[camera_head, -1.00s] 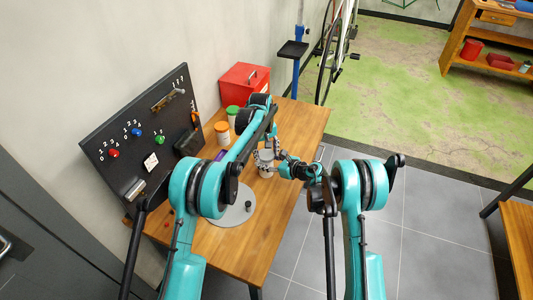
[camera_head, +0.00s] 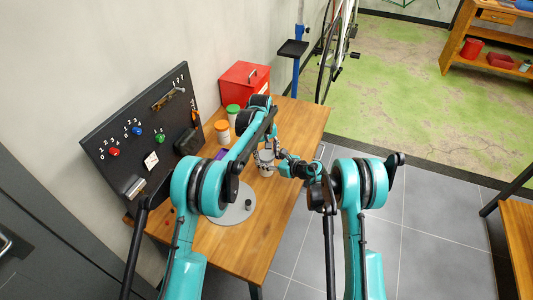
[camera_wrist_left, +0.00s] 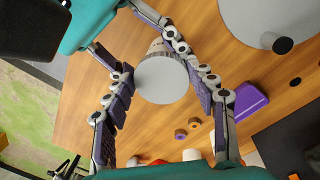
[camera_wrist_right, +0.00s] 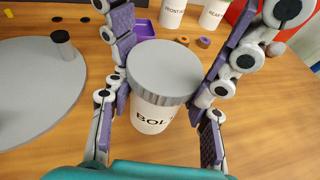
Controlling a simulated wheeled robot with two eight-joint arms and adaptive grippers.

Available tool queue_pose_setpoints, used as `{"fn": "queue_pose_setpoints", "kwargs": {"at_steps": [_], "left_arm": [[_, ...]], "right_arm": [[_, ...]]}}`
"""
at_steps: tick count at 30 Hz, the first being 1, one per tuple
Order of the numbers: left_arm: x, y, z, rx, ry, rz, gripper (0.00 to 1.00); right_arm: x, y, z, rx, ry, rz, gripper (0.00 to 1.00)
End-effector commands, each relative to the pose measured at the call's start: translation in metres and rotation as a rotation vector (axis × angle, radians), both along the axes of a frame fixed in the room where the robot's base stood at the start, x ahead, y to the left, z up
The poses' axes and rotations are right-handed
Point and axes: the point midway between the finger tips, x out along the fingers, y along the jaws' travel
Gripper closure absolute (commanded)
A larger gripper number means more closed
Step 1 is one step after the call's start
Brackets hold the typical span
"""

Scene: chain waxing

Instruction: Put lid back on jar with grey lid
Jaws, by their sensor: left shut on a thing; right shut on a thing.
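The jar is white with dark lettering that starts "BOL" in the right wrist view (camera_wrist_right: 152,118). It stands upright on the wooden table, and in the head view it shows partly (camera_head: 265,168). The grey lid (camera_wrist_right: 165,68) sits level over the jar's mouth; whether it is fully seated I cannot tell. From above it is a plain grey disc in the left wrist view (camera_wrist_left: 162,80). My right gripper (camera_wrist_right: 162,95) is shut on the jar, fingers on both sides. My left gripper (camera_wrist_left: 165,95) is shut on the lid; its contact is partly hidden.
A round grey plate (camera_wrist_right: 35,85) with a small dark-topped post lies beside the jar. A purple tray (camera_wrist_right: 145,28), small rings (camera_wrist_right: 203,43) and other white jars (camera_wrist_right: 173,12) are behind. A red toolbox (camera_head: 244,85) and black pegboard (camera_head: 120,155) border the table.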

Motion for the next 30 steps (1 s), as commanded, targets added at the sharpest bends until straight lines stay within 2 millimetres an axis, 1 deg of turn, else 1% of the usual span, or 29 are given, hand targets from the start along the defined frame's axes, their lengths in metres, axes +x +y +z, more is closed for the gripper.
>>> {"fn": "queue_pose_setpoints", "kwargs": {"at_steps": [1,3,16,17,18,30], "left_arm": [[-0.0004,0.0005,-0.0062,0.004,0.002,-0.001,0.73],[-0.0004,0.0005,-0.0077,0.005,0.002,-0.001,0.73],[-0.0005,0.0010,-0.0094,0.008,0.004,-0.001,0.70],[-0.0005,0.0010,-0.0094,0.008,0.005,-0.001,0.35],[-0.0006,0.0010,-0.0093,0.008,0.005,-0.001,0.33],[-0.0015,-0.0002,-0.0067,0.004,0.006,-0.002,0.33]], "right_arm": [[-0.0003,0.0007,0.0020,0.003,-0.003,0.001,1.00],[-0.0003,0.0008,0.0023,0.003,-0.004,0.001,1.00],[-0.0003,0.0014,0.0041,0.004,-0.006,0.002,1.00],[-0.0003,0.0014,0.0041,0.005,-0.006,0.002,1.00],[-0.0002,0.0013,0.0042,0.005,-0.007,0.001,1.00],[0.0006,0.0004,0.0028,0.004,-0.004,-0.001,1.00]]}}
